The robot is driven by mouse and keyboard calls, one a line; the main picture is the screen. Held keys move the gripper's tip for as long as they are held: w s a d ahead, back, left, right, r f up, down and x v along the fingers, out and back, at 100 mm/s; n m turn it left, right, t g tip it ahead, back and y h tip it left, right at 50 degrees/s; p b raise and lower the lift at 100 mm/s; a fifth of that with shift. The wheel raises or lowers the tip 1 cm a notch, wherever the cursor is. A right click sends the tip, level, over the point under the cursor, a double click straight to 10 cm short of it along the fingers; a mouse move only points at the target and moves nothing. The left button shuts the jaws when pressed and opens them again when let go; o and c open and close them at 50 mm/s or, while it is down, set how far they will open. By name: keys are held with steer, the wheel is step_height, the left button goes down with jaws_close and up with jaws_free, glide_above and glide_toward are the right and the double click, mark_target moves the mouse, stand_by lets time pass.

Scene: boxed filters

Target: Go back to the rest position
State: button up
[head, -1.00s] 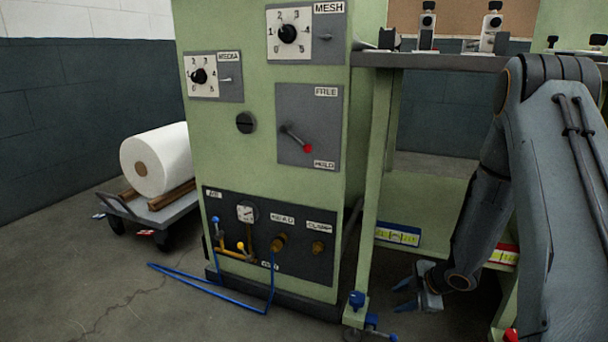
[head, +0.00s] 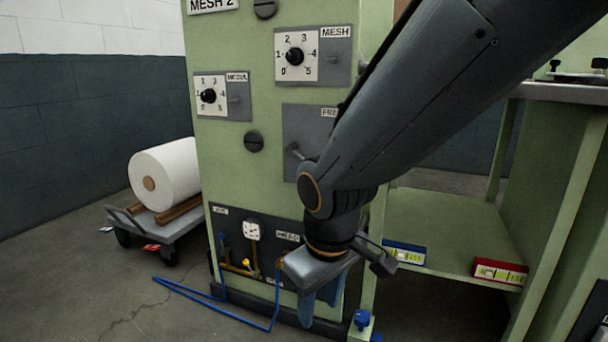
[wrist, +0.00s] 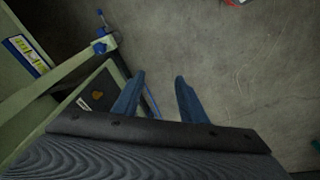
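My gripper (head: 322,300) hangs low in front of the green machine cabinet (head: 235,165) in the head view, its blue fingers pointing down. My forearm slants up to the top right and covers part of the cabinet front, including the lever plate. In the wrist view my gripper (wrist: 158,97) shows two blue fingers held apart, with nothing between them but the floor behind. The fingers appear clear of the cabinet.
A cart (head: 187,230) with a white roll (head: 165,173) stands on the left. A blue hose (head: 205,298) lies on the floor before the cabinet. Blue (head: 405,252) and red (head: 500,272) boxes sit on the lower green shelf. Floor at the left front is clear.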

steer(key=s+a+r+m+g+y, duration=0.1)
steer(key=s+a+r, duration=0.1)
steer(key=s, duration=0.5)
steer(key=s+a+r+g, duration=0.1)
steer(key=s+a+r, duration=0.1)
steer(key=s, duration=0.6)
steer(key=d+r+m+p, duration=0.2)
steer(key=d+r+p, duration=0.5)
steer(key=p, duration=0.5)
steer(key=d+r+m+h+p, duration=0.1)
steer(key=d+r+p, duration=0.5)
steer(key=r+p, duration=0.6)
steer(key=d+r+m+p, duration=0.3)
steer(key=d+r+p, duration=0.4)
steer(key=p, duration=0.7)
step_height(320, 180, up, 2)
steer(key=shift+w+d+r+m+h, duration=0.2)
steer(key=shift+w+d+m+h, duration=0.1)
steer(key=shift+w+m, duration=0.1)
